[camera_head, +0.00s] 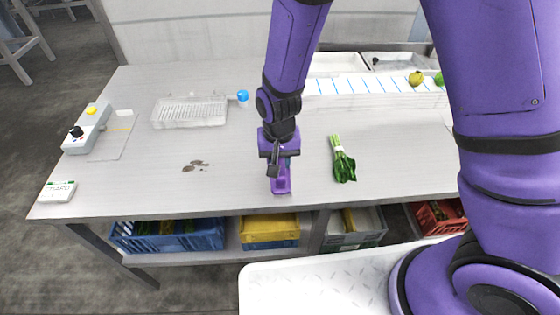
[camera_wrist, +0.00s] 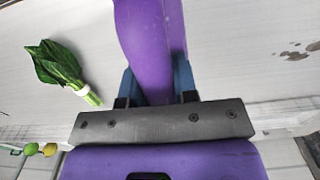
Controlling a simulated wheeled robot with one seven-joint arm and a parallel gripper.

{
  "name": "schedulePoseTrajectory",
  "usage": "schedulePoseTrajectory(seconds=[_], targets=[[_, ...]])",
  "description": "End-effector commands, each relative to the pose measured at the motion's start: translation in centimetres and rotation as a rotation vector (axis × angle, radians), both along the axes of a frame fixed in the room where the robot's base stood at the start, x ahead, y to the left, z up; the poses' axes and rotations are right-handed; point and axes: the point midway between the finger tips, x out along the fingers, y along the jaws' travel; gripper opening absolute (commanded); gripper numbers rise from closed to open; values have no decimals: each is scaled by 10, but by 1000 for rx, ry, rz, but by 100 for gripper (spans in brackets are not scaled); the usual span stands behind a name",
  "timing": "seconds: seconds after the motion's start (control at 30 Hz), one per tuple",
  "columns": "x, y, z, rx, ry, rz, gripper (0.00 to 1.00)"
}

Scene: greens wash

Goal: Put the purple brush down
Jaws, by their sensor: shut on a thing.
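The purple brush (camera_wrist: 150,40) is between the jaws of my gripper (camera_wrist: 155,88) in the wrist view, and the jaws are shut on it. In the head view the brush (camera_head: 281,184) shows below my gripper (camera_head: 279,160), close over the front middle of the grey table (camera_head: 235,180). I cannot tell whether the brush touches the table top. Its upper part is hidden by my gripper.
A bunch of greens (camera_head: 343,163) lies just right of the brush. A brown dirt patch (camera_head: 196,166) is to the left. A white rack tray (camera_head: 190,111), a blue-capped bottle (camera_head: 242,98) and a control box (camera_head: 88,128) stand farther off. Crates (camera_head: 270,231) sit below the table.

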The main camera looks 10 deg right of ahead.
Motion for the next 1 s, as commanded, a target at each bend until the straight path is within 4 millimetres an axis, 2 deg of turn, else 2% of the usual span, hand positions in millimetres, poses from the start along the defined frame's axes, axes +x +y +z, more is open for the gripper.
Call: schedulePoseTrajectory(seconds=[0.33, 0.5, 0.6, 0.97, 1.0], targets=[[27, -6, -3, 0, -1, -1, 0], [24, -6, -30, -2, 3, -1, 0], [24, -5, -37, 0, 1, -1, 0], [24, -5, -41, 0, 1, 0, 0], [24, -5, -40, 0, 0, 0, 34]])
